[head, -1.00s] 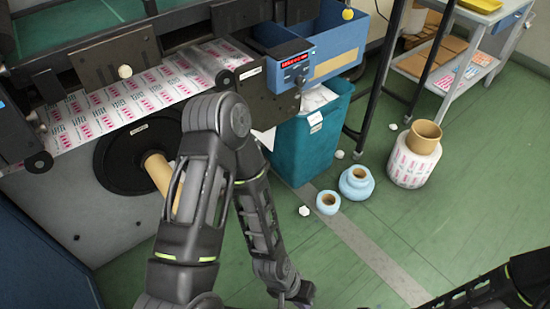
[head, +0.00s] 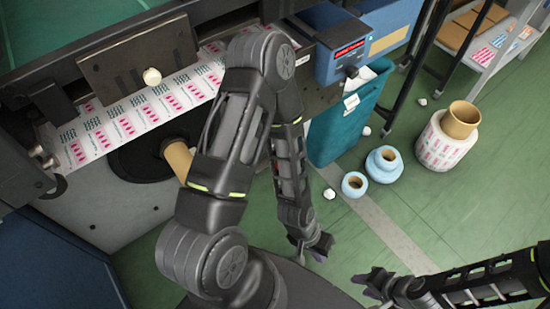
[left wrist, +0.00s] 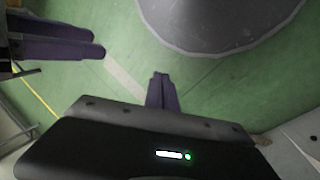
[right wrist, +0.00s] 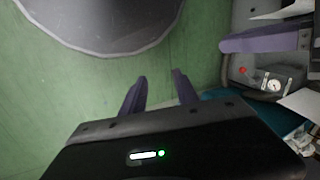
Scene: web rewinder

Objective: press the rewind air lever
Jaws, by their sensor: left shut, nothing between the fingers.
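No rewind air lever can be made out for sure. A small grey unit with a round gauge and a red knob (right wrist: 270,82) shows at the right of the right wrist view; I cannot tell whether it carries the lever. My left gripper (head: 314,254) hangs over the floor in front of the machine, apart from it. Its purple fingers are together and empty in the left wrist view (left wrist: 161,76). My right gripper (head: 362,286) is close by, to its right. Its fingers stand apart with nothing between them in the right wrist view (right wrist: 160,76).
The rewinder carries a printed web (head: 130,120) and a cardboard core (head: 178,158) on a black disc. A teal bin (head: 340,130), blue rolls (head: 383,165) and a large printed roll (head: 445,138) stand to the right. Green floor (head: 430,215) is open before them.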

